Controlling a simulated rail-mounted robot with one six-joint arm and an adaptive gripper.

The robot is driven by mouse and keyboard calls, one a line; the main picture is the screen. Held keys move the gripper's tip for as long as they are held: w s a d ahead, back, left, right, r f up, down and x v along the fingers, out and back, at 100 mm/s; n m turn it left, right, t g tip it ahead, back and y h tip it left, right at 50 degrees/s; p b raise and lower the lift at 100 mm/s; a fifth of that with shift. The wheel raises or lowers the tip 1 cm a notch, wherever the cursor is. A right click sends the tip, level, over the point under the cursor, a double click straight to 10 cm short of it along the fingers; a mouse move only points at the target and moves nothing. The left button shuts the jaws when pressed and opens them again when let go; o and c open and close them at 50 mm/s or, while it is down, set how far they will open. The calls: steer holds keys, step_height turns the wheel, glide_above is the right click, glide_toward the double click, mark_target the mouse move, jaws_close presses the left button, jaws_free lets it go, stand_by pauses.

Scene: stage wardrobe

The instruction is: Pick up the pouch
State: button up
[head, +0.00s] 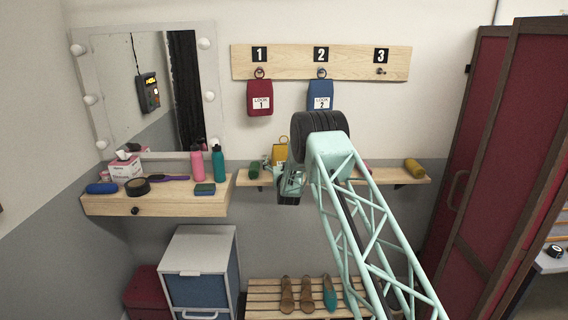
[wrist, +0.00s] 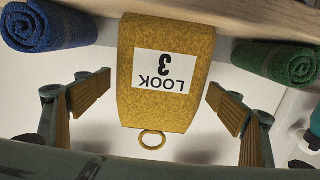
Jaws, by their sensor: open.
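The yellow pouch (head: 280,153), with a ring at its top, is at the wall shelf, partly hidden behind my gripper in the head view. In the wrist view the pouch (wrist: 155,115) appears upside down, with a white "LOOK 3" label facing me and its ring toward the picture's bottom. My gripper (wrist: 160,83) is open, with one finger on each side of the pouch and a gap on both sides. In the head view my gripper (head: 290,183) is at the front of the shelf; its fingers are hard to make out there.
On the shelf (head: 390,178), a green roll (wrist: 276,63) and a blue roll (wrist: 48,27) flank the pouch. A yellow roll (head: 413,168) lies further right. Above, a red pouch (head: 260,96) and a blue pouch (head: 320,95) hang on hooks 1 and 2; hook 3 (head: 381,71) is empty.

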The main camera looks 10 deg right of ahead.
mark_target(284, 153)
steer(key=shift+c, duration=0.7)
steer(key=c, duration=0.8)
steer(key=shift+r, duration=0.15)
steer(key=shift+c, duration=0.2)
steer(key=shift+r, duration=1.6)
steer(key=s+r, duration=0.1)
steer(key=s, duration=1.5)
steer(key=shift+d+r+b, duration=0.3)
steer(key=shift+d, duration=0.05)
